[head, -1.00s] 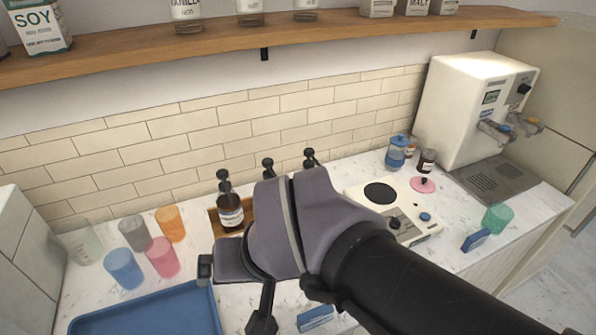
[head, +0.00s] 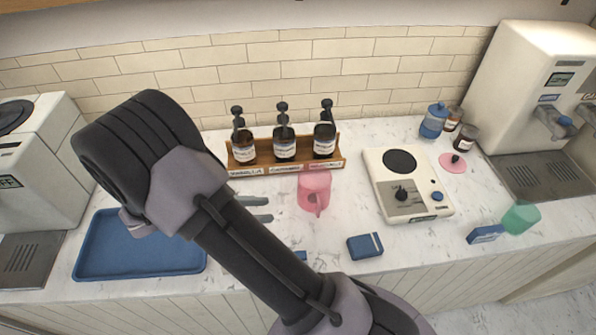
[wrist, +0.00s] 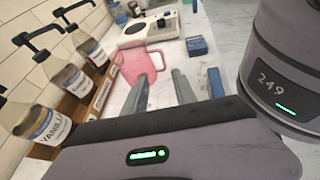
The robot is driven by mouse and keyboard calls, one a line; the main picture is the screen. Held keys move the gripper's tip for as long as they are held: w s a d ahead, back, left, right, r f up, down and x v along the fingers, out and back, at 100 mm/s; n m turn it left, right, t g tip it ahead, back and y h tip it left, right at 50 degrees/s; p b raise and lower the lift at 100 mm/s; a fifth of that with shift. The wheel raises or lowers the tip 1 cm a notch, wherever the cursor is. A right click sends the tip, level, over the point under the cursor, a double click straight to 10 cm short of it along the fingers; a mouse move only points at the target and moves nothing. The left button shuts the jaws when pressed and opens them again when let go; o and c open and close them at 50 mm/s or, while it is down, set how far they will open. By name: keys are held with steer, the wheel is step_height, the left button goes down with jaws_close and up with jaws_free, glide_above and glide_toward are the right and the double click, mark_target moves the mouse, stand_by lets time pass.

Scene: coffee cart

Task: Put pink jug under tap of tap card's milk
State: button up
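The pink jug (head: 314,188) stands upright on the counter in front of the syrup rack, its handle towards the front. In the wrist view the jug (wrist: 140,64) is just beyond my fingertips. My gripper (head: 262,209) is open and empty, left of the jug and pointing at it; its two fingers also show apart in the wrist view (wrist: 160,80). The white dispenser (head: 535,85) with blue-grey taps (head: 562,124) stands at the far right. A blue card (head: 485,233) stands at the right front; its writing is too small to read.
The syrup rack (head: 290,168) with pump bottles is close behind the jug. A white hot plate (head: 408,190), a blue box (head: 365,246), a green cup (head: 521,217) and a pink lid (head: 453,162) lie to the right. A blue tray (head: 140,262) is at left.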

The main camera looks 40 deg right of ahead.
mark_target(319, 216)
steer(key=b+x, duration=0.2)
steer(key=x, duration=0.3)
steer(key=b+x, duration=0.2)
steer(key=x, duration=0.4)
steer(key=f+b+x, duration=0.1)
steer(key=b+x, duration=0.1)
steer(key=x, duration=0.4)
steer(key=shift+s+a, duration=0.1)
steer(key=shift+s, duration=0.15)
steer(key=shift+r, duration=0.1)
jaws_close()
